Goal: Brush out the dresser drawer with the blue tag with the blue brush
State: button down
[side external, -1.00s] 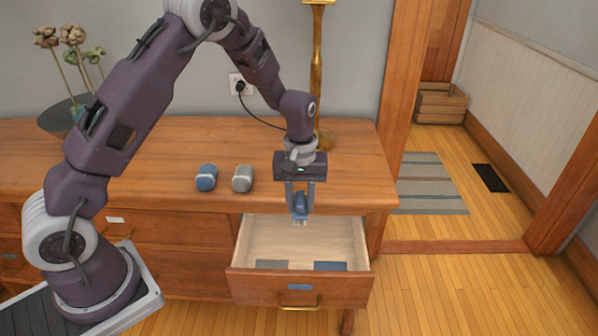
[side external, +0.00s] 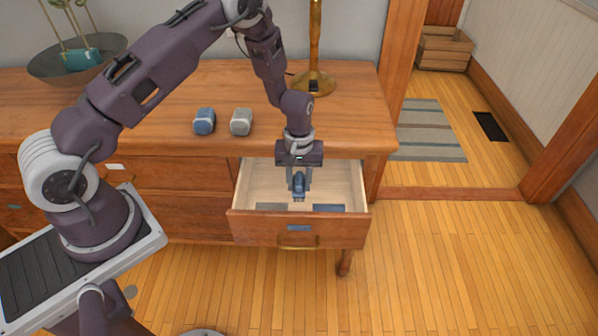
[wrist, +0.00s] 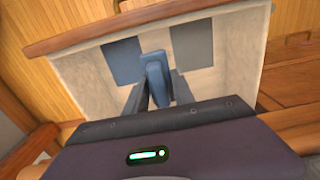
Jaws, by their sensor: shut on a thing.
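The open dresser drawer (side external: 248,228) has a small blue tag (side external: 298,228) on its front, above a brass handle. My gripper (side external: 299,181) points down into the drawer, shut on the blue brush (side external: 299,187). In the wrist view the brush (wrist: 155,72) sits between my two fingers over the drawer. A flat grey patch (side external: 271,206) and a flat dark blue patch (side external: 329,208) lie on the drawer floor near the front; both show in the wrist view too. Whether the brush touches the floor is hard to tell.
A blue bundle (side external: 204,121) and a grey bundle (side external: 241,121) sit on the dresser top (side external: 352,120). A brass lamp base (side external: 314,84) stands behind my arm. A bowl with stems (side external: 77,60) is at the back left. The drawer's walls surround my gripper.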

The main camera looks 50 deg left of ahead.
notch_tip(320, 180, down, 12)
jog(key=shift+f, duration=0.15)
dwell(0.4)
jog(key=shift+f, duration=0.2)
dwell(0.8)
jog(key=shift+s, duration=0.1)
jog(key=shift+s+a, duration=1.3)
jog(key=shift+a, duration=0.05)
jog(key=shift+w+d, duration=2.75)
jog(key=shift+s+a, duration=2.75)
jog(key=shift+w+d, duration=2.7)
jog(key=shift+s+a, duration=1)
